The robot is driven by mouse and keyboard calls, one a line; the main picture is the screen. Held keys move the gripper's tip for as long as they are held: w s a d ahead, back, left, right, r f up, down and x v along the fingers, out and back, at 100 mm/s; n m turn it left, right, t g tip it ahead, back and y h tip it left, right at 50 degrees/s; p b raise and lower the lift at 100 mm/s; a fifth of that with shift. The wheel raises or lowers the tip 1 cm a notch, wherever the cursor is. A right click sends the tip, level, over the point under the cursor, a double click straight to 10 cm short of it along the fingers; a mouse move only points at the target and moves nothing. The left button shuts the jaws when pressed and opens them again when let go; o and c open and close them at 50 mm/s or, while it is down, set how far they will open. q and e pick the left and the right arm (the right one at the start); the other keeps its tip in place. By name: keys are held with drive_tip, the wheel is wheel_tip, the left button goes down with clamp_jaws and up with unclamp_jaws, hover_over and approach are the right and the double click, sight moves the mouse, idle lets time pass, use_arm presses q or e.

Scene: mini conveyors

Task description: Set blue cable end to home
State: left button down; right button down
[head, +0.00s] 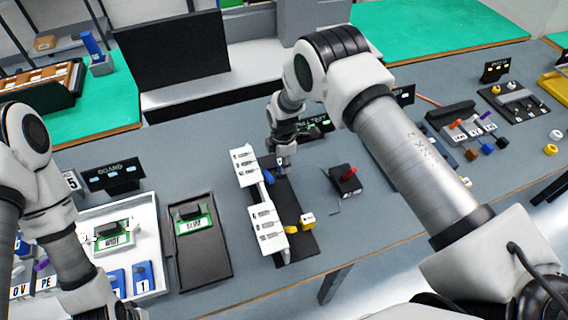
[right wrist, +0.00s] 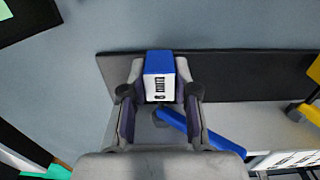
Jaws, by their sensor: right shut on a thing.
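The blue cable end is a blue block with a white printed face (right wrist: 158,84), seen between the fingers in the right wrist view. My right gripper (right wrist: 160,105) is shut on it, over the black board. In the head view my right gripper (head: 282,160) is at the far end of that board (head: 290,195), and its fingers largely hide the block. A blue bar (right wrist: 205,135) lies close beside the fingers; it also shows in the head view (head: 268,177). I cannot tell whether the block touches the board. My left gripper's fingers are not in view.
White label plates (head: 267,230) line the board's left side. A black box with a red knob (head: 348,172) stands to the right. A dark tray (head: 200,265) lies left.

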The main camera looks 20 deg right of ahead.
sight(280, 161)
drive_tip(key=shift+s+a+f, duration=0.25)
drive_tip(key=shift+a, duration=0.2)
drive_tip(key=shift+w, duration=0.1)
drive_tip(key=shift+d, duration=0.1)
drive_tip(key=c, duration=0.9)
unclamp_jaws()
drive_tip(key=shift+d, duration=0.15)
drive_tip(key=shift+w+a, duration=0.15)
drive_tip(key=shift+a, duration=0.1)
wheel_tip(280, 161, up, 12)
drive_tip(key=shift+f, duration=0.1)
